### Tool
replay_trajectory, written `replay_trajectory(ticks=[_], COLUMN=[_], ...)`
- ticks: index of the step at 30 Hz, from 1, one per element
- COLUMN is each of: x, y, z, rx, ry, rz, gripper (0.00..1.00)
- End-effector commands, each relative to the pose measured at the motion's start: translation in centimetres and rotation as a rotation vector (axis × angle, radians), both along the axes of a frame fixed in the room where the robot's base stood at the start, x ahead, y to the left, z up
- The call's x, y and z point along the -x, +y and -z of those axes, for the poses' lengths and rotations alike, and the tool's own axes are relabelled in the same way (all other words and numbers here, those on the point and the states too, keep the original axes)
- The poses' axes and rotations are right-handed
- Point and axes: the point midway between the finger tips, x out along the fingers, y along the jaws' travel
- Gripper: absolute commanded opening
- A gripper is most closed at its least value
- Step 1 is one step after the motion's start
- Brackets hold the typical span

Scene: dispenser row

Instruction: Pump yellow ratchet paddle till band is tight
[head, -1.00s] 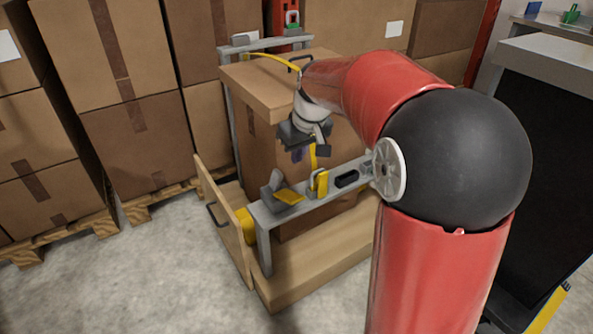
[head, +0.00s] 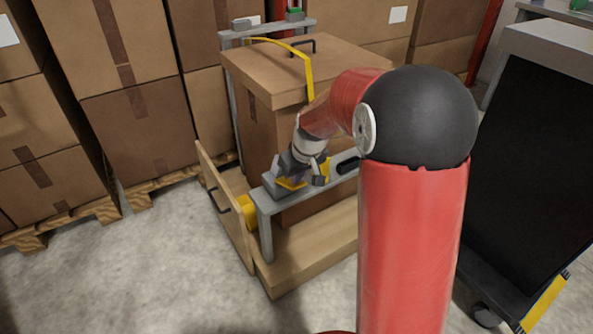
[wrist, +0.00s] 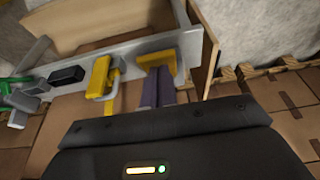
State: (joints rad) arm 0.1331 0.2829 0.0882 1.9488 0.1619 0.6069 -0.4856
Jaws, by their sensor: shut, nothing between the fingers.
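The yellow ratchet paddle (head: 289,184) sits on the grey rail in front of the carton and is partly hidden by my gripper in the head view.
The grey rail (head: 264,205) also carries a black handle (wrist: 67,75) and a yellow latch block (wrist: 98,76). A wooden panel (head: 226,205) stands at the rail's left end. Stacked cartons (head: 135,125) line the back. A dark cabinet (head: 510,180) stands at right.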

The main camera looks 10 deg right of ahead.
Motion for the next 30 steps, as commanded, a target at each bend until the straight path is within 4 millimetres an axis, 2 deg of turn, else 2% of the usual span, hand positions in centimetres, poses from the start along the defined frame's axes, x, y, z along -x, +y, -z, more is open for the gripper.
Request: replay_trajectory(ticks=[10, 19, 30], x=[0.1, 0.9, 1.9], y=[-0.1, -0.4, -0.6], z=[0.4, 2.1, 4.1], rx=[-0.006, -0.041, -0.039], ry=[-0.019, -0.128, -0.120], rz=[0.002, 0.003, 0.001], gripper=[0.00, 0.00, 0.00])
